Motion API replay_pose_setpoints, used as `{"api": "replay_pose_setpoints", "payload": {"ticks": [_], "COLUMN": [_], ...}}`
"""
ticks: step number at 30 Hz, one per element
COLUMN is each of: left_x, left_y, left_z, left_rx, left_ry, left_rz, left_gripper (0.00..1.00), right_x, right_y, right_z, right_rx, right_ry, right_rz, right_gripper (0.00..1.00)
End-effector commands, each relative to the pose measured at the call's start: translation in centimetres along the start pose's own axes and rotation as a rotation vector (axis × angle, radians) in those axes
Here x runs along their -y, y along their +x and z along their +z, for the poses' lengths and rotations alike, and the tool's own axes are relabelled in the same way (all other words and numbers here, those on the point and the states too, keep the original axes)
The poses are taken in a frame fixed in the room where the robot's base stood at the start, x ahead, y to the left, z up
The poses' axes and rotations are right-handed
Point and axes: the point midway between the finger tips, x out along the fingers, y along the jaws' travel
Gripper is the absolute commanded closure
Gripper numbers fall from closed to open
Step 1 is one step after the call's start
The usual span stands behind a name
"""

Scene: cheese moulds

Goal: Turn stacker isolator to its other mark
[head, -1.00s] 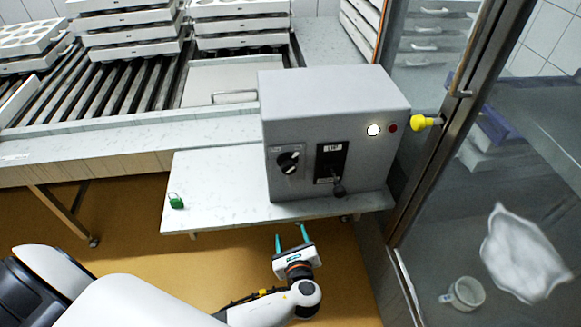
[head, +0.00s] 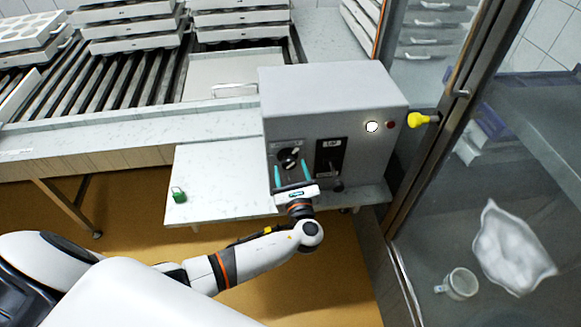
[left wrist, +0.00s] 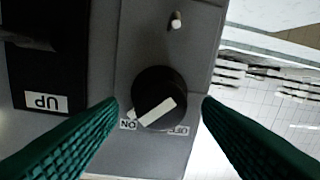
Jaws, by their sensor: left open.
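The stacker isolator (head: 289,158) is a round black knob with a white bar, on the front of a grey control box (head: 330,95). In the left wrist view the isolator (left wrist: 158,97) shows close up, with an "ON" label at its lower left and an "OFF" label at its lower right. Its white bar lies slanted, with its lower end toward "ON". My left gripper (head: 292,175) is open just in front of the box, below the knob in the head view. In the left wrist view its green fingers (left wrist: 160,108) stand either side of the knob, apart from it.
A black lever switch (head: 331,160) is right of the knob. A white lamp (head: 372,127) and a red one (head: 391,125) sit on the box.

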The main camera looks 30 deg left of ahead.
Motion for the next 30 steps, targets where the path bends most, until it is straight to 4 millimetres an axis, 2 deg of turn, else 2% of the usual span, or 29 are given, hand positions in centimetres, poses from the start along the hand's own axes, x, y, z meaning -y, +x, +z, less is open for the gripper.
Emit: {"api": "replay_pose_setpoints", "payload": {"ticks": [4,12,20,30], "left_x": [0.05,0.05,0.05,0.09], "left_y": [0.84,0.92,0.89,0.87], "left_z": [-0.01,0.03,0.03,0.19], "left_rx": [0.001,0.001,0.001,0.004], "left_ry": [0.0,-0.001,-0.001,-0.047], "left_rz": [-0.001,-0.001,-0.001,-0.002], "left_gripper": [0.41,0.41,0.83,0.85], "right_x": [0.02,0.03,0.04,0.06], "right_y": [-0.13,-0.12,-0.12,0.35], "right_z": [0.01,0.01,0.01,-0.03], "right_rx": [0.0,0.0,0.0,0.0], "right_ry": [0.0,0.0,0.0,0.0], "right_rz": [0.0,0.0,-0.001,-0.001], "right_gripper": [0.64,0.64,0.64,0.64]}}
